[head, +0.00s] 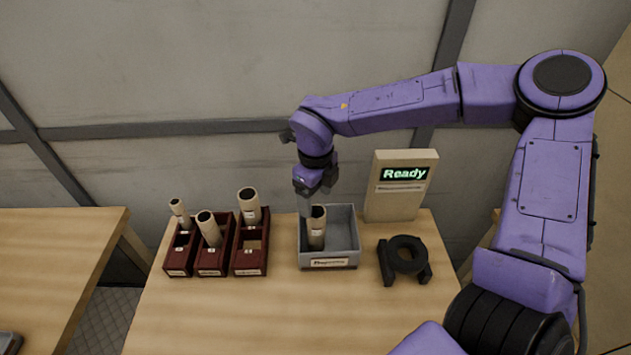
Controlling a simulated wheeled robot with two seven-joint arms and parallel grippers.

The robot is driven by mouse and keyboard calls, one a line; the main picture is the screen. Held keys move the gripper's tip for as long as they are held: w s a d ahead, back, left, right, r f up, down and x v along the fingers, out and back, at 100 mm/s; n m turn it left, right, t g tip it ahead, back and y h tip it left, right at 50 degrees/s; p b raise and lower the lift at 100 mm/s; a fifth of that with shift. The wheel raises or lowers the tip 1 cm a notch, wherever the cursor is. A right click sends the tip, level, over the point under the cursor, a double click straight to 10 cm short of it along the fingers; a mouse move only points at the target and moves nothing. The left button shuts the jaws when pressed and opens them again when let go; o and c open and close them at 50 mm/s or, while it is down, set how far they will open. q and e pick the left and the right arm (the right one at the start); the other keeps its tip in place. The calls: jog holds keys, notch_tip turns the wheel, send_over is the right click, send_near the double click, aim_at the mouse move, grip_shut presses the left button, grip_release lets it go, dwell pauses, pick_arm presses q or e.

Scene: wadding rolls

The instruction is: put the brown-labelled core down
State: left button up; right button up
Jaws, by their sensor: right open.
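A pale core with a dark open top (316,230) stands in the left part of a grey tray (345,217), leaning slightly if at all. A label shows on its side, but its colour is too small to tell. My right gripper (306,206) is open, pointing down, at the core's upper left; I cannot tell whether its fingers touch the core. The far finger is partly hidden. My left gripper is not in view.
Three dark red holders (209,262) left of the tray hold pale cores (208,228). A sign reading "Ready" (401,187) stands behind right. A black ring on a stand (405,256) sits right of the tray. The table front (290,315) is clear.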

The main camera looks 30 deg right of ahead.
notch_tip(320, 180, up, 7)
jog(key=shift+r, duration=0.1)
dwell(0.5)
